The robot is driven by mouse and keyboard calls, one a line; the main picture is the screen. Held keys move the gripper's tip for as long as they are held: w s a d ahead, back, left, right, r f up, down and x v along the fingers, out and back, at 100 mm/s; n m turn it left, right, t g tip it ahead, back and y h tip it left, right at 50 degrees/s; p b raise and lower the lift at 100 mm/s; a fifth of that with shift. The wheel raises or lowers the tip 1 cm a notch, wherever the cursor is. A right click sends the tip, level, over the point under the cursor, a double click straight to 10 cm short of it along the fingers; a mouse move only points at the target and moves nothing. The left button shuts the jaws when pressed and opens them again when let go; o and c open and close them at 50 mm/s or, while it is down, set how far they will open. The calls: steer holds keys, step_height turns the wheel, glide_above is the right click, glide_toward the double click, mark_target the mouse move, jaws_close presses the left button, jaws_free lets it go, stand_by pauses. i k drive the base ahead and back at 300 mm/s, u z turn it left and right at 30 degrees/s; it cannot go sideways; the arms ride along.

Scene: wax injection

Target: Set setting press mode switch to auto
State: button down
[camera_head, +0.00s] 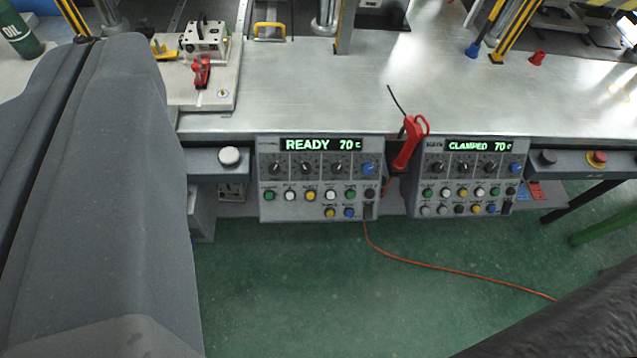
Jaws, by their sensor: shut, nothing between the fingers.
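The left control panel (266,208) hangs at the table's front edge, with a green display (320,145) reading READY 70 C. Its upper row has three black rotary knobs (306,169) and a blue knob (368,169). Coloured buttons sit below them. The right control panel (416,190) has a display (480,146) reading CLAMPED 70 C and a similar knob row (463,168). The small labels and knob positions are too small to read surely, so I cannot tell which knob is the mode switch. My gripper's fingers do not show.
A red-handled tool (409,145) hangs between the panels. A white round button (229,156) is left of them; a red stop button (597,157) is at the right. An orange cable (430,266) crosses the green floor. Large grey and dark parts of mine fill the left side and lower right.

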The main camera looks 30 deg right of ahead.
mark_target(368, 208)
steer(key=k, duration=1.35)
steer(key=z, duration=0.45)
steer(key=k, duration=1.2)
steer(key=z, duration=0.15)
steer(key=i, duration=1.55)
steer(key=u, duration=0.6)
